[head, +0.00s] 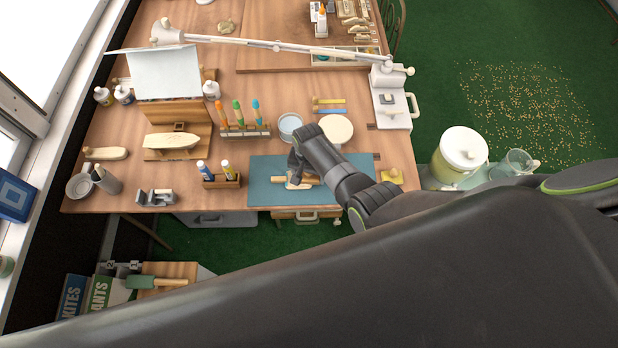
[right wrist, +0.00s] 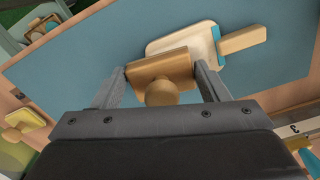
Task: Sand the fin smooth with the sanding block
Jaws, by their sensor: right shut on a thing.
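My right gripper (head: 296,172) is low over the blue mat (head: 262,187) on the workbench. In the right wrist view the right gripper (right wrist: 160,74) is shut on the sanding block (right wrist: 148,70), a wooden block with a round knob. The pale fin (right wrist: 202,42) lies on the mat just beyond the block, which overlaps its near edge. I cannot tell if they touch. A blue band and a wooden piece (right wrist: 243,40) adjoin the fin's right side. In the head view the fin (head: 291,185) is partly hidden by my gripper. My left gripper is not in view.
A bottle rack (head: 222,181) stands left of the mat, and a yellow block (head: 392,176) is at its right. A grey tin (head: 290,127) and a round pale lid (head: 336,130) stand behind. A lamp base (head: 392,108) stands at the bench's right edge.

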